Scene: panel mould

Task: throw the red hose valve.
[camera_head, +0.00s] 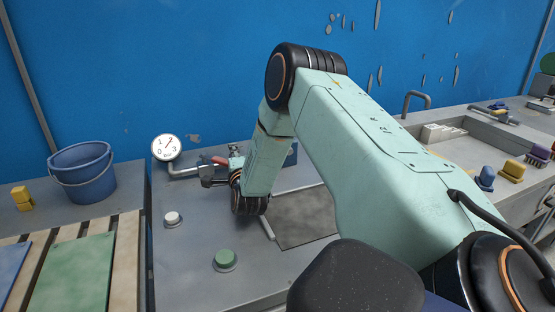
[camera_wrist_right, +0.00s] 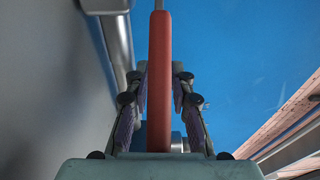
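The red valve handle (camera_head: 219,160) shows at the end of the grey pipe (camera_head: 184,171), below the gauge, at the back of the grey worktop. In the right wrist view the long red handle (camera_wrist_right: 159,80) runs up the middle of the picture, between the fingers. My right gripper (camera_head: 210,174) is at the handle; in the wrist view its two fingers (camera_wrist_right: 160,90) lean in against both sides of it and look closed on it. The arm and wrist hide part of the valve's surroundings. My left gripper is not in view.
A round white gauge (camera_head: 166,147) stands on the pipe. A white button (camera_head: 172,219) and a green button (camera_head: 225,260) sit on the worktop. A blue bucket (camera_head: 82,174) stands at left, and a sink (camera_head: 489,134) lies at right. The blue wall is close behind.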

